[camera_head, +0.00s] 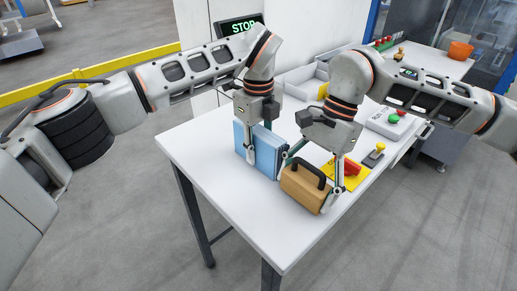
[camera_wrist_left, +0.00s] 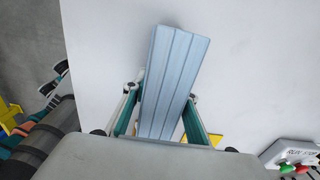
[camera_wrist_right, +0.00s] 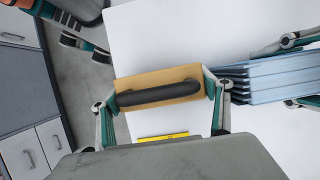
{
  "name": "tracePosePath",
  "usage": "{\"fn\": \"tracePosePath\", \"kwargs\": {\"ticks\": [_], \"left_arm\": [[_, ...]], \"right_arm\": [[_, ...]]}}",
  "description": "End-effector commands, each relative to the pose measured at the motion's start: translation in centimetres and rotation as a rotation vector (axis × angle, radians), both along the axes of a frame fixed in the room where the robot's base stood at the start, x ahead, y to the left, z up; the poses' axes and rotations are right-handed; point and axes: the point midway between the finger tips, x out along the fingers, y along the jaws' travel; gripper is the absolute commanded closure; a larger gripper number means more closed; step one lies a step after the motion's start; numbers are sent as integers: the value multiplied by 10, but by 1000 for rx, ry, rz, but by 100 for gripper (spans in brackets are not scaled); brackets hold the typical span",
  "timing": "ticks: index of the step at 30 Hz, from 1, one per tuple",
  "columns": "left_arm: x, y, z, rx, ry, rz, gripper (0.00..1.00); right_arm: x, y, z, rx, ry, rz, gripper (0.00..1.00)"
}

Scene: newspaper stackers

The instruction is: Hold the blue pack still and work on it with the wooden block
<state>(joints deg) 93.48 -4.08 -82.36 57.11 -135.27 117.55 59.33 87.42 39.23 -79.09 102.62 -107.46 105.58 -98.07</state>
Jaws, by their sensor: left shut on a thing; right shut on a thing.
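The blue pack (camera_head: 265,152) stands upright on the white table, its layered edges showing in the left wrist view (camera_wrist_left: 172,85). My left gripper (camera_head: 260,158) is shut on the blue pack, one finger on each side. The wooden block (camera_head: 305,188), tan with a black handle on top, is at the table's front part. My right gripper (camera_head: 312,175) is shut on the wooden block, gripping its two ends. In the right wrist view the block (camera_wrist_right: 130,82) lies close to the end of the pack (camera_wrist_right: 285,78); I cannot tell whether they touch.
The white table (camera_head: 205,150) has clear room left of the pack. A yellow plate with a red part (camera_head: 351,169) and a yellow-knobbed device (camera_head: 375,152) sit right of the block. A button box (camera_head: 390,120) and grey trays (camera_head: 305,82) stand behind.

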Motion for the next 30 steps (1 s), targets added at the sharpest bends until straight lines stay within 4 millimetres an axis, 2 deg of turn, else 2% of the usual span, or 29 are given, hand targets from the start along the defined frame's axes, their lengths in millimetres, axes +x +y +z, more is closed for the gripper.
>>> {"fn": "tracePosePath", "kwargs": {"ticks": [30], "left_arm": [[0, -1, 1, -1, -1, -1, 100]], "right_arm": [[8, 6, 1, 1, -2, 0, 52]]}}
